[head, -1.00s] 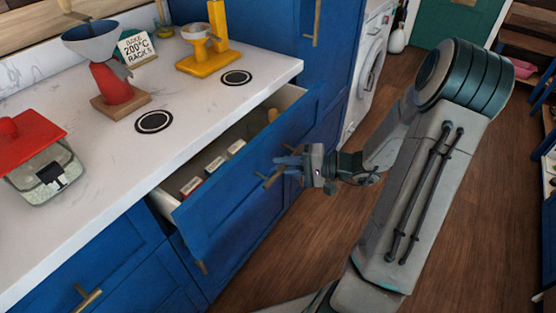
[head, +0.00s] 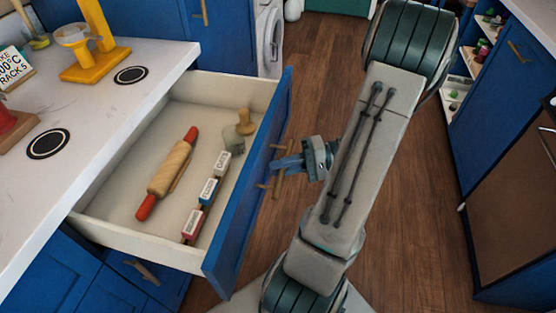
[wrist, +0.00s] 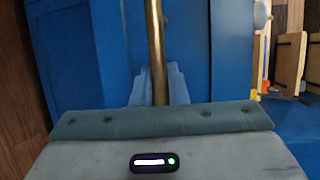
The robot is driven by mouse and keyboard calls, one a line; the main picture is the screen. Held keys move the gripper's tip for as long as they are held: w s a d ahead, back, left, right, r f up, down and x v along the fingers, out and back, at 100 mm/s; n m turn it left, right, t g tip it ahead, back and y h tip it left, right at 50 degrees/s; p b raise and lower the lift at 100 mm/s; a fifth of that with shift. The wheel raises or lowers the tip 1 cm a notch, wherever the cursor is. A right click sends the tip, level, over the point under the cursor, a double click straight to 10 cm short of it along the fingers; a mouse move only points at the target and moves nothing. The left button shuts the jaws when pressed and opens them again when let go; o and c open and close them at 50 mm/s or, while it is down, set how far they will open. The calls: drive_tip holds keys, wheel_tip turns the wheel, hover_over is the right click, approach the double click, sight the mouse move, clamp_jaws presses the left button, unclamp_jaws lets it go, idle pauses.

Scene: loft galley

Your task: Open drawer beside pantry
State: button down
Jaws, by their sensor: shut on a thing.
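The blue-fronted drawer (head: 250,190) is pulled well out from under the white counter in the head view. Its pale interior shows a rolling pin (head: 168,172) with red handles, several small labelled boxes (head: 208,190), a clear cup and a wooden knob-topped item (head: 246,122). My gripper (head: 286,164) is at the drawer front, shut on the brass handle (head: 277,172). In the wrist view the brass handle (wrist: 156,50) runs upright between the fingers, in front of the blue drawer front (wrist: 100,60). The fingertips are partly hidden behind the handle there.
The white counter (head: 110,100) holds a yellow stand (head: 92,62), a sign (head: 12,68) and two black-ringed discs. Blue cabinets and open shelves stand at the right. Wooden floor (head: 415,200) is clear between them. A white washing machine (head: 268,35) is at the back.

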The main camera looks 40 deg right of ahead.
drive_tip(key=shift+s, duration=0.2)
drive_tip(key=c, duration=1.4)
unclamp_jaws()
drive_tip(key=shift+c, duration=0.2)
drive_tip(key=shift+d, duration=0.1)
drive_tip(key=v, duration=1.3)
drive_tip(key=shift+s+d+p, duration=0.15)
drive_tip(key=shift+d+p, duration=0.15)
drive_tip(key=shift+p, duration=0.1)
drive_tip(key=shift+r, duration=0.1)
